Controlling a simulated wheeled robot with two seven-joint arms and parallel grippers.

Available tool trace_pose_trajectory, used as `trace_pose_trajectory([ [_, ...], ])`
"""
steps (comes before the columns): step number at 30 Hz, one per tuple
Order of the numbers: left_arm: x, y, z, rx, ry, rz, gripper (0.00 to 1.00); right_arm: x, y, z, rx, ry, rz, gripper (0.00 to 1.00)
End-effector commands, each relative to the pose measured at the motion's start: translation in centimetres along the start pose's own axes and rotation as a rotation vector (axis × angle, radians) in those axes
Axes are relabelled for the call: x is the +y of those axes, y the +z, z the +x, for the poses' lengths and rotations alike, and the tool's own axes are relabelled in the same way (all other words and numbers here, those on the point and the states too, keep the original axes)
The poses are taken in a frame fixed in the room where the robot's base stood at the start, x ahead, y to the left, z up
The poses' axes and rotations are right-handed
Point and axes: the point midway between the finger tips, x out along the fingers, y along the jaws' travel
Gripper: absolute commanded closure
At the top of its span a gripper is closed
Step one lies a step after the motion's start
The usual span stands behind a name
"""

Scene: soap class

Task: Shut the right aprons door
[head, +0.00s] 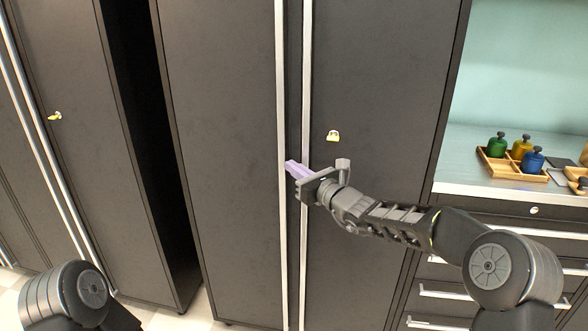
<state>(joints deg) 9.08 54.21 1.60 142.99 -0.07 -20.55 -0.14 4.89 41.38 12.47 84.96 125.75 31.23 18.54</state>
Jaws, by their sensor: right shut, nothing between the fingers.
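Tall dark grey cabinet doors fill the view. The right door of the middle pair (385,85) has a long silver edge strip and a small yellow-and-white lock or key. The left door of that pair (220,130) stands beside it, with a narrow dark strip between their silver edges. No label shows, so I cannot tell which doors are the aprons ones. My right gripper (293,169), with light purple fingers, is shut and empty in front of the meeting edges. I cannot tell whether it touches them. Only part of my left arm shows at the lower left; its gripper is out of view.
Another dark door (70,110) with a small yellow fitting stands at the left, beside a dark gap. At the right, a counter (460,187) with drawers below carries a wooden tray (490,166) of green, yellow and blue bottles. A pale tiled floor shows below.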

Motion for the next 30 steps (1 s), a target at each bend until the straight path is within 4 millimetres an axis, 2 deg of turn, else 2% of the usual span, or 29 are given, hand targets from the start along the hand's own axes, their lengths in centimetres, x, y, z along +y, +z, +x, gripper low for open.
trace_pose_trajectory([
  [5,-0.1,0.0,0.3,0.000,0.000,0.000,1.00,-0.1,-0.1,-1.4,0.001,-0.002,-0.001,1.00],
  [16,-0.4,0.0,1.1,0.000,0.000,0.001,1.00,-0.1,0.0,-7.0,0.000,-0.002,-0.001,1.00],
  [20,-0.5,0.0,1.1,0.000,0.000,0.001,1.00,-0.1,0.0,-7.7,0.000,-0.001,0.000,1.00],
  [30,-0.5,0.0,1.1,0.000,0.000,0.001,1.00,-0.1,-0.1,-7.7,0.004,-0.002,-0.008,1.00],
])
